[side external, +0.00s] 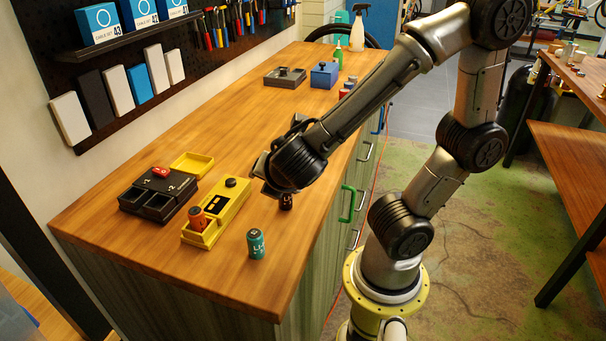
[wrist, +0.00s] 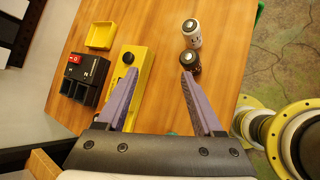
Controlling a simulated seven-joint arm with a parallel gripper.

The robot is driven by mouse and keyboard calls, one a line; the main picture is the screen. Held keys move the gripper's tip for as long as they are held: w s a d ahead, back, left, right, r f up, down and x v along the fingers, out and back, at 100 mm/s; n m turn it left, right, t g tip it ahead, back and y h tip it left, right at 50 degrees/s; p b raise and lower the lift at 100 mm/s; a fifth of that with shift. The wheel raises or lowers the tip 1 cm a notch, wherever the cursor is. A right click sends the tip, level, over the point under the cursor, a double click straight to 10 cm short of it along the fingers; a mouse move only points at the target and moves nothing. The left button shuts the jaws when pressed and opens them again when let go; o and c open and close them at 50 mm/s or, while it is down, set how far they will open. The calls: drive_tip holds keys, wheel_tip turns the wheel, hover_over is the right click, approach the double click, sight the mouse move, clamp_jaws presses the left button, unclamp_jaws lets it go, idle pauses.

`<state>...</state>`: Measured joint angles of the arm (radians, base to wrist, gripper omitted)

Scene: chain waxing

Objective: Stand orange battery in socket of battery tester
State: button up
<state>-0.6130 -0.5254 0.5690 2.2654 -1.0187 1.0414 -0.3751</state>
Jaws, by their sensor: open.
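The yellow battery tester (side external: 231,199) lies on the wooden bench, with a black knob and a dark display. The orange battery (side external: 197,219) is in the open socket at the tester's near end, its top sticking out. It looks roughly upright, perhaps leaning slightly; how deep it sits is hidden. My gripper (side external: 265,181) is above the bench, to the right of the tester and apart from the orange battery. In the wrist view my gripper (wrist: 159,72) is open, with nothing between its purple fingers.
A teal battery (side external: 256,244) stands right of the tester. A dark battery (wrist: 190,61) and a white one (wrist: 192,33) stand near the right fingertip. A black compartment box (side external: 142,204) with a red item and a yellow tray (side external: 192,165) are left and behind.

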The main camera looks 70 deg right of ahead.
drive_tip(key=s+a+r+m+y, duration=0.1)
drive_tip(key=s+r+m+y, duration=0.1)
drive_tip(key=m, duration=0.7)
drive_tip(key=s+a+r+m+y, duration=0.1)
drive_tip(key=s+r+m+y, duration=0.2)
drive_tip(key=m, duration=0.6)
drive_tip(key=s+y, duration=0.2)
drive_tip(key=s, duration=0.1)
drive_tip(key=shift+s+m+g, duration=0.3)
drive_tip(key=shift+s, duration=0.1)
